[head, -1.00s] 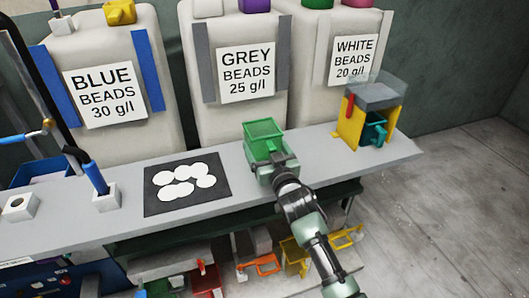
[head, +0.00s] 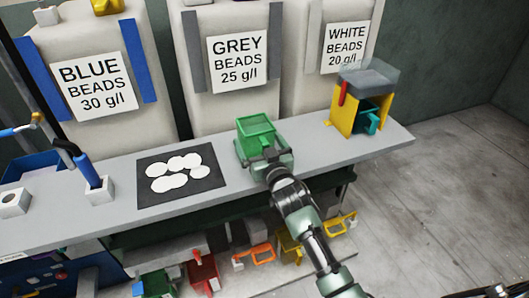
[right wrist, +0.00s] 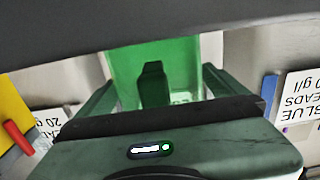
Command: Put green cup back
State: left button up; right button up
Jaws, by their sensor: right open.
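The green cup (head: 256,131) stands on the grey bench top, in front of the container labelled grey beads. My right gripper (head: 266,156) is low at the cup's near side. In the right wrist view the light green cup wall (right wrist: 190,55) fills the space ahead, and its dark green handle (right wrist: 153,85) stands between the two spread fingers of my right gripper (right wrist: 160,88). The fingers are open, one on each side of the handle. Whether a finger touches the cup cannot be told. My left gripper is not in view.
A yellow press (head: 345,112) with a teal cup (head: 369,117) stands at the bench's right. A black mat (head: 150,192) with several white discs lies left of the green cup. Below, a lower shelf holds several coloured cups, including red (head: 203,272) and orange (head: 262,254).

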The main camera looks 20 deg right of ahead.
jog(key=s, duration=1.1)
jog(key=shift+s+d+b, duration=0.2)
jog(key=shift+s+b, duration=0.1)
jog(key=shift+s, duration=0.05)
jog(key=shift+f, duration=0.15)
